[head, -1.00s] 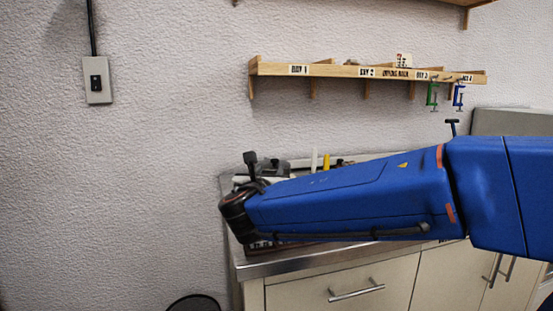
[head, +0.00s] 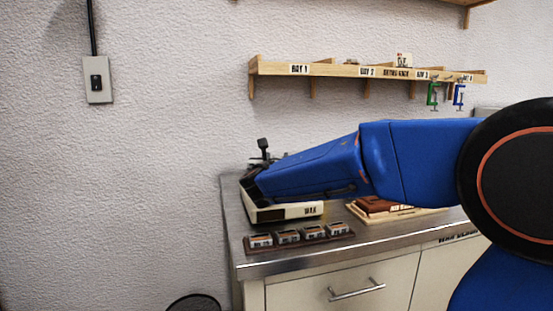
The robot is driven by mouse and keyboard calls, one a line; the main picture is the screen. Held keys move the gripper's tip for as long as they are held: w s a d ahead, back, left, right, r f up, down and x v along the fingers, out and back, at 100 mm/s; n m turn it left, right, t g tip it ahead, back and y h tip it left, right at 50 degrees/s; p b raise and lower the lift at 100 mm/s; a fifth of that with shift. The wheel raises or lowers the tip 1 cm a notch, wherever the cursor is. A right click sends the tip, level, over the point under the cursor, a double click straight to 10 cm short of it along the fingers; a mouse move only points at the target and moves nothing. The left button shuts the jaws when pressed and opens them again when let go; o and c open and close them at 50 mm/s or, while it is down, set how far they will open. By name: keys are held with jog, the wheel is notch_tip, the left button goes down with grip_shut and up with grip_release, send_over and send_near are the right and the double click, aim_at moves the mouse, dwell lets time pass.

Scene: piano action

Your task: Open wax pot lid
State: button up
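A cream box with a dark label (head: 290,212), which looks like the wax pot, stands at the left of the steel counter. My blue arm crosses in front of it and hides its top, so I cannot see the lid or whether it is raised. Dark parts at the end of my arm (head: 263,147) show above the box. The fingertips are hidden behind the arm, and I cannot tell whether they touch anything.
A brown rack with several small labelled blocks (head: 300,236) lies along the counter's front edge (head: 350,253). A red-brown block on a pale board (head: 385,208) is to its right. A wooden wall shelf (head: 340,69) with green and blue clamps hangs above.

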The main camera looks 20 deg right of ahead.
jog(key=shift+w+d, duration=0.15)
jog(key=shift+w, duration=0.05)
grip_shut()
